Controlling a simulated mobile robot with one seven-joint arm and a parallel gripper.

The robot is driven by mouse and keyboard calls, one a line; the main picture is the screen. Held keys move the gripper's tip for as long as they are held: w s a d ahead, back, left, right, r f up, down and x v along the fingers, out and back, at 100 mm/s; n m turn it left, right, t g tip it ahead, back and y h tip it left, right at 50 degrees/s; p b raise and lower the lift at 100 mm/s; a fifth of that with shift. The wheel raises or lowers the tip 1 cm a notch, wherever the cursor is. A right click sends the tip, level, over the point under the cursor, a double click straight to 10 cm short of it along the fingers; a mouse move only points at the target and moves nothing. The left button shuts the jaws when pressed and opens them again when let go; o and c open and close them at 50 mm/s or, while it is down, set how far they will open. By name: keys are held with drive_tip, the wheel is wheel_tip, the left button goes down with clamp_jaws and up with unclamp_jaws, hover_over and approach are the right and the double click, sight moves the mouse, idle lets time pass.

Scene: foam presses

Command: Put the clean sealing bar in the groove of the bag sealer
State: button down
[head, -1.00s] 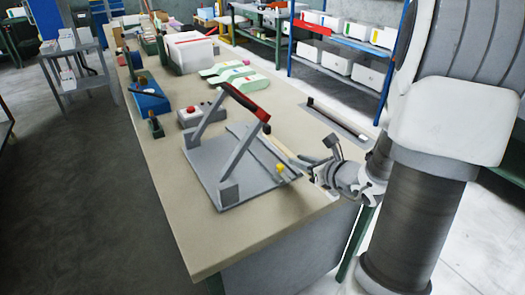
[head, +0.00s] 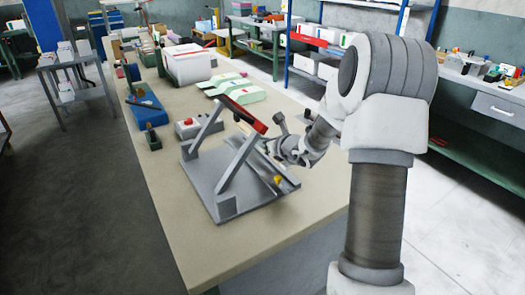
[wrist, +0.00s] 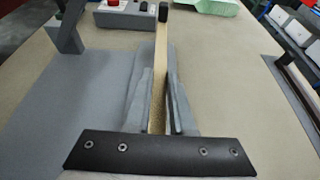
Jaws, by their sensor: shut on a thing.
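My gripper (wrist: 161,98) is shut on a long, thin tan bar (wrist: 161,52) with a black end, which points away from me in the wrist view. I take it to be the clean sealing bar. The bag sealer is a grey plate (head: 205,172) with two slanted grey arms and a raised red-and-black handle (head: 243,112). In the head view my gripper (head: 280,149) is at the sealer's right side, near its long grey strip (head: 285,171). The groove is hidden under the bar and fingers. I cannot tell whether the bar touches it.
A yellow knob (head: 277,180) sits at the strip's near end. A grey box with a red button (head: 187,122) stands behind the sealer. Green-and-white pieces (head: 230,87) lie further back. A dark slotted holder (wrist: 300,88) lies to the right in the wrist view. The near bench top is clear.

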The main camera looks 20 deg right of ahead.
sight(263, 161)
wheel_tip(263, 161, down, 3)
drive_tip(key=shift+s+f, duration=0.1)
drive_tip(key=shift+f, duration=0.1)
drive_tip(key=shift+f+b, duration=0.3)
drive_tip(key=shift+b, duration=0.3)
drive_tip(key=shift+f+b, duration=0.3)
drive_tip(key=shift+b, duration=0.1)
drive_tip(key=c, duration=0.8)
unclamp_jaws()
drive_tip(key=shift+o, duration=0.2)
